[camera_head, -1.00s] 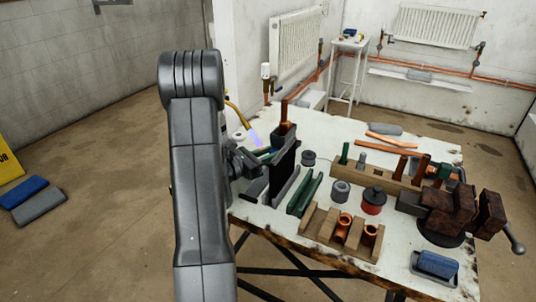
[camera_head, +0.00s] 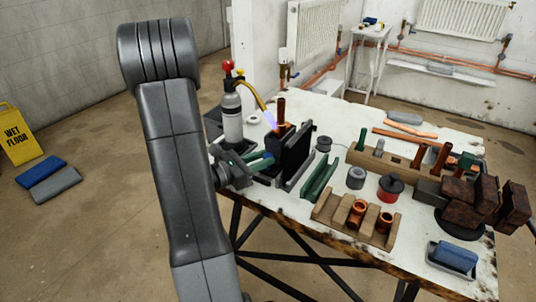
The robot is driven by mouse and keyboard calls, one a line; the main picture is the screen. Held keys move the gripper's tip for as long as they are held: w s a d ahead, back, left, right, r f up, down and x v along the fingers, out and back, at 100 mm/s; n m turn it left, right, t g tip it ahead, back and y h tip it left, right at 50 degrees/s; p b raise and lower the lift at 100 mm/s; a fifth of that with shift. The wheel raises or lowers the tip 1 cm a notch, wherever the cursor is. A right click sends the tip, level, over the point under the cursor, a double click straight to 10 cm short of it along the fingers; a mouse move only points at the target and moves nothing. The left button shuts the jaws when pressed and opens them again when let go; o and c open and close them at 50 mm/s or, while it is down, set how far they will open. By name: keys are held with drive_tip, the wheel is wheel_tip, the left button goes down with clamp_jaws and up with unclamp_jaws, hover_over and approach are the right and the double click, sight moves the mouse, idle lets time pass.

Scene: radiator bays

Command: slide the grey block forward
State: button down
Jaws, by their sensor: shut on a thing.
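The grey block (camera_head: 277,146) is dark and stands upright near the bench's left edge, with a copper pipe (camera_head: 281,110) rising from it. It is beside a dark upright panel (camera_head: 299,152), which hides part of it. My gripper (camera_head: 264,161) reaches in from the left, with green-edged parts at the block's left side. It appears shut on the block, though the contact is small and partly hidden.
A gas torch bottle (camera_head: 232,118) stands left of the block. A green channel (camera_head: 319,180), a wooden rack (camera_head: 340,222) with copper fittings, a red-and-black pot (camera_head: 391,187) and a rusty vise (camera_head: 475,205) crowd the bench right of it.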

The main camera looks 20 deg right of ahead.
drive_tip(key=shift+s+a, duration=0.4)
drive_tip(key=shift+a, duration=0.2)
drive_tip(key=shift+s+f, duration=0.1)
drive_tip(key=c, duration=1.1)
unclamp_jaws()
drive_tip(key=shift+s+a, duration=0.1)
drive_tip(key=shift+a, duration=0.1)
drive_tip(key=shift+c, duration=0.2)
drive_tip(key=shift+a, duration=0.1)
drive_tip(key=v, duration=1.3)
drive_tip(key=shift+s+a, duration=0.2)
drive_tip(key=shift+a, duration=0.05)
drive_tip(key=shift+x, duration=6.6)
drive_tip(key=shift+w+a, duration=0.1)
drive_tip(key=shift+a, duration=0.1)
